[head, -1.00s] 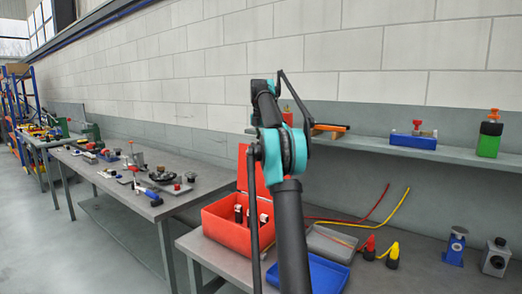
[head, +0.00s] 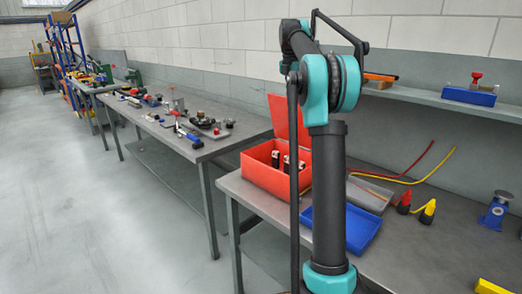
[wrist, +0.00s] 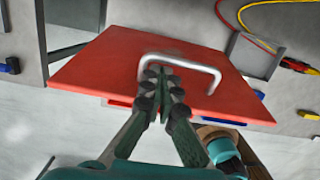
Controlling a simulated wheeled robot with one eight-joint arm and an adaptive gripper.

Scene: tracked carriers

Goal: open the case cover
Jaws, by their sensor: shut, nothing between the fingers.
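The red case (head: 262,172) stands on the near bench with its red cover (head: 284,118) raised and black-and-white items inside. In the wrist view the red cover (wrist: 100,65) fills the middle, with a silver bar handle (wrist: 212,75) on its face. My gripper (wrist: 160,72) is shut, its fingertips overlapping the handle's left part in the picture. Nothing is between the fingers, and I cannot tell whether they touch the handle. In the head view my arm hides the gripper.
A blue tray (head: 362,230) and a grey tray (head: 372,196) lie right of the case, near red and yellow cables (head: 425,168). A shelf (head: 430,99) runs above. Another cluttered bench (head: 212,150) is at left; open floor (head: 80,210) lies beside it.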

